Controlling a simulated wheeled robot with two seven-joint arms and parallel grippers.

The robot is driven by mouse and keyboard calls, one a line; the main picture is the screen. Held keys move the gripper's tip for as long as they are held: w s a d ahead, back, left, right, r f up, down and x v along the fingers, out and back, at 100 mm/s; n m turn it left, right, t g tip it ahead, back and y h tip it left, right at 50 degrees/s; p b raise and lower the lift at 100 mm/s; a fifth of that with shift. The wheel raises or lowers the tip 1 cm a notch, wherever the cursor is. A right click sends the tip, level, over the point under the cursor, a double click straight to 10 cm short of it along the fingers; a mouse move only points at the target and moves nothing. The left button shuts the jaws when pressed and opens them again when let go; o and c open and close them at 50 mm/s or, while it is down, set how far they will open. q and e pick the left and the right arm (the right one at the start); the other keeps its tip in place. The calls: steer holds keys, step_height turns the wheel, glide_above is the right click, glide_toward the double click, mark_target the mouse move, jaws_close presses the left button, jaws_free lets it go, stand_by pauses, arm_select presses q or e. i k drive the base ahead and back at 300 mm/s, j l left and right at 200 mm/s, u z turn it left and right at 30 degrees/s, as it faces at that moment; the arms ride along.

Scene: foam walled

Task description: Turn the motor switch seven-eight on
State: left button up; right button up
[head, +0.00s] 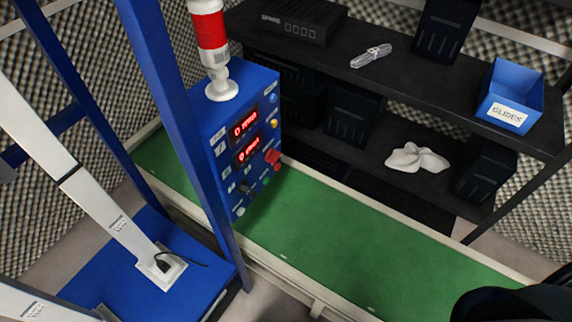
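A blue control box (218,122) stands at the left end of the green belt. Its front carries two red lit displays (244,130) and a second one below (252,151). Small white labels, dark knobs (245,188), red buttons (272,158) and a yellow button (273,124) also sit on this face. The labels are too small to read, so I cannot tell which control is the motor switch seven-eight or how it is set. A blue post partly hides the box's left side. Neither of my grippers is in view.
A red and white signal lamp (211,38) stands on the box. The green belt (330,242) is clear. Behind it, a dark shelf (380,75) holds a blue GLIDES bin (515,91), a coiled cable (371,56) and a white cloth (416,158). A blue post (178,110) stands in front.

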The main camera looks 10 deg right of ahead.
mark_target(273, 155)
steer(key=k+l, duration=0.25)
steer(key=k, duration=0.15)
steer(key=k+l, duration=0.3)
steer(key=k, duration=0.15)
steer(key=k+l, duration=0.25)
steer(key=k, duration=0.15)
steer(key=z, duration=1.35)
